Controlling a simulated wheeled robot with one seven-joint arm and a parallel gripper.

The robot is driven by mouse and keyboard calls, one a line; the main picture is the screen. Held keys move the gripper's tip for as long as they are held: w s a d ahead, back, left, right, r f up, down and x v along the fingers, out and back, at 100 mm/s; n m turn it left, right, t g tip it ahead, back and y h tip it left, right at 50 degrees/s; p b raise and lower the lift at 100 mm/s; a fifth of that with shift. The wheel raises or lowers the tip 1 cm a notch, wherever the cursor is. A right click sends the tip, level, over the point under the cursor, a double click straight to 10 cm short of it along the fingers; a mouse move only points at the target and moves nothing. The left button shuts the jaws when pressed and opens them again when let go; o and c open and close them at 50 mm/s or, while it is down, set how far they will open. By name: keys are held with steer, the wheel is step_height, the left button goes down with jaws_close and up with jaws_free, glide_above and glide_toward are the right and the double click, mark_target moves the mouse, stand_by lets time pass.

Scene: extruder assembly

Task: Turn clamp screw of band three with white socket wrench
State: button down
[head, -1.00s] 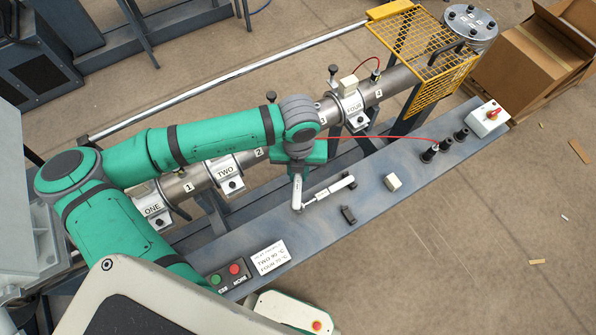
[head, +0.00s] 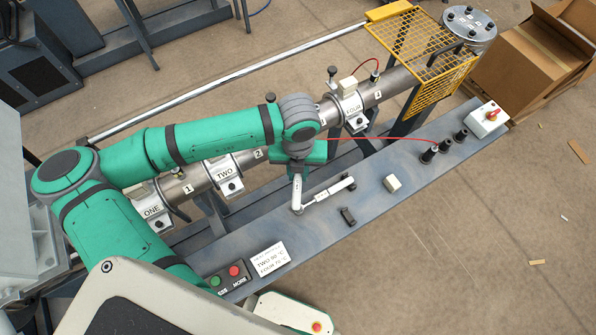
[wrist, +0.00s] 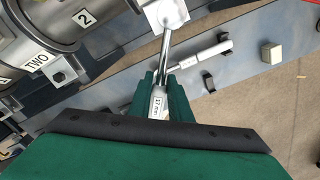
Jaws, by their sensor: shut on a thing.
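My gripper (head: 299,168) is shut on the white socket wrench (head: 297,190), over the near side of the barrel. In the wrist view my gripper's green fingers (wrist: 163,92) close around its white handle, marked 17 mm (wrist: 157,104). A bright metal shaft (wrist: 165,48) runs from there up to a white block (wrist: 160,13), which appears to be band three's. I cannot tell whether the socket sits on the clamp screw.
Bands ONE (head: 154,212), TWO (head: 225,173) and FOUR (head: 355,121) are on the barrel. Another white tool (head: 328,191) lies on the bench (head: 240,234), with a dark holder (head: 348,216) and a white cube (head: 392,183) nearby. A yellow mesh guard (head: 425,45) stands at upper right.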

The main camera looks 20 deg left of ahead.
steer(key=shift+r, duration=0.7)
steer(key=shift+r, duration=2.4)
